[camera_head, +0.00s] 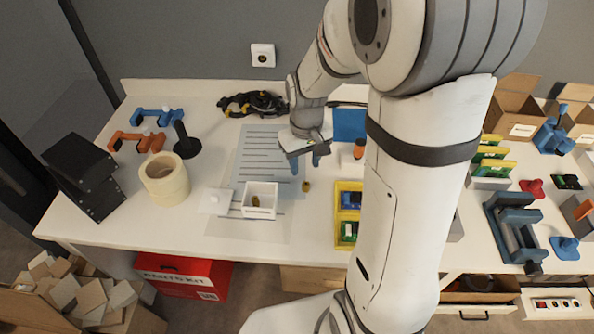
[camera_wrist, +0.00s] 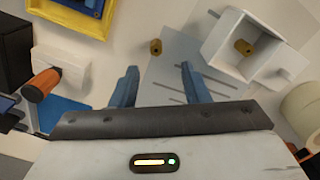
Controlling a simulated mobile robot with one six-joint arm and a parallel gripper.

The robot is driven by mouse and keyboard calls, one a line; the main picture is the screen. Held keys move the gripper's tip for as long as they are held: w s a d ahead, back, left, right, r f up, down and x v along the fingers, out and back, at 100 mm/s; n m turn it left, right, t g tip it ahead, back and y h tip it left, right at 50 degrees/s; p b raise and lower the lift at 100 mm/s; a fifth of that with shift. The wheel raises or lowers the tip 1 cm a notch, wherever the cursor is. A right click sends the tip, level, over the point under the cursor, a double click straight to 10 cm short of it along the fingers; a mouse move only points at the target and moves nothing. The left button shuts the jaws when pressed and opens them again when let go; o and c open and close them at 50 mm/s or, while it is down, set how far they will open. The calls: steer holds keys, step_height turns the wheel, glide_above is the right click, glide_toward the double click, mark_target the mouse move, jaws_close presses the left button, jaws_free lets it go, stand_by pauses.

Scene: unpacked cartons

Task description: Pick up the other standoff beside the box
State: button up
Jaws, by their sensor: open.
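A small brass-coloured standoff (camera_head: 306,186) stands on the table just right of the white box (camera_head: 247,209). It also shows in the wrist view (camera_wrist: 155,46), beyond my fingertips and apart from them. Another standoff (camera_wrist: 243,46) is inside the box, which shows in the wrist view with its white wall (camera_wrist: 212,38); in the head view that standoff (camera_head: 256,201) is in the box too. My gripper (camera_head: 305,166) is open and empty above the table, behind the standoff in the head view. Its two blue fingers (camera_wrist: 158,78) are spread apart.
A white lid (camera_head: 215,201) lies left of the box. A yellow tray (camera_head: 340,213) with blue and green parts is to the right. An orange-handled tool (camera_head: 359,149) stands near a blue mat (camera_head: 349,122). A tape roll (camera_head: 165,178) is further left.

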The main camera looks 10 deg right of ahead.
mark_target(306, 184)
steer(key=f, duration=0.8)
steer(key=shift+w+d+f+b, duration=0.15)
steer(key=shift+d+f+b, duration=0.15)
steer(key=shift+b, duration=0.05)
steer(key=shift+c, duration=0.4)
jaws_close()
